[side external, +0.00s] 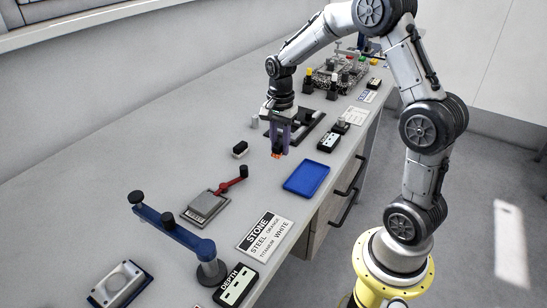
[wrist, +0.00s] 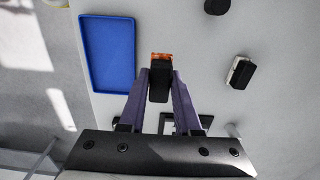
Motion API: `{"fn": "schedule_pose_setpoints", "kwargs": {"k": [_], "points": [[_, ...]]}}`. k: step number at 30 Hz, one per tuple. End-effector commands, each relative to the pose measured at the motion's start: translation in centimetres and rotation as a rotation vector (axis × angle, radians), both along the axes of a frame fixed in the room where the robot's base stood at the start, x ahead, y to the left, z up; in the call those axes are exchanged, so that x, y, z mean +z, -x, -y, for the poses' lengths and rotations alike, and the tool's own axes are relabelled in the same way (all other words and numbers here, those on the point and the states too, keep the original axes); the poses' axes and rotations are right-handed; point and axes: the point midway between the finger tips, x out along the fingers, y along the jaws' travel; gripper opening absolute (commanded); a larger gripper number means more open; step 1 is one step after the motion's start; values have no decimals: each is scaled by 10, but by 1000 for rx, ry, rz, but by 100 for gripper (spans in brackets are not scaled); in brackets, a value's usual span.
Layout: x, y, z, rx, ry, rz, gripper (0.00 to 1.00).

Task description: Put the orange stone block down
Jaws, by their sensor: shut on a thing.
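My gripper (side external: 278,150) is shut on the orange stone block (side external: 276,156). In the wrist view the orange block (wrist: 162,56) shows as a small orange strip at the fingertips (wrist: 160,72), with a black part between the purple fingers. In the side view the block hangs at the lower end of the fingers, over the bench, just behind and left of the blue tray (side external: 307,179). I cannot tell exactly how far it is above the bench. The blue tray also shows in the wrist view (wrist: 84,45), left of the block, and looks empty.
A small black-and-white block (side external: 240,149) lies left of the gripper. A grey plate device with a red lever (side external: 207,205), a blue arm fixture (side external: 175,230) and a STONE label card (side external: 265,234) are nearer. A black labelled box (side external: 328,142) sits behind the tray.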

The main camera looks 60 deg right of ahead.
Motion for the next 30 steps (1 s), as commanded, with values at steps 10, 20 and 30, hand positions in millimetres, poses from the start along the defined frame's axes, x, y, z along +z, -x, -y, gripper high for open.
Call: {"fn": "schedule_pose_setpoints", "kwargs": {"k": [10, 20, 30], "points": [[-29, -24, 9, 0, 1, 2, 0], [-63, -27, 10, 0, 1, 2, 0], [-66, -26, 10, 0, 1, 2, 0]]}}
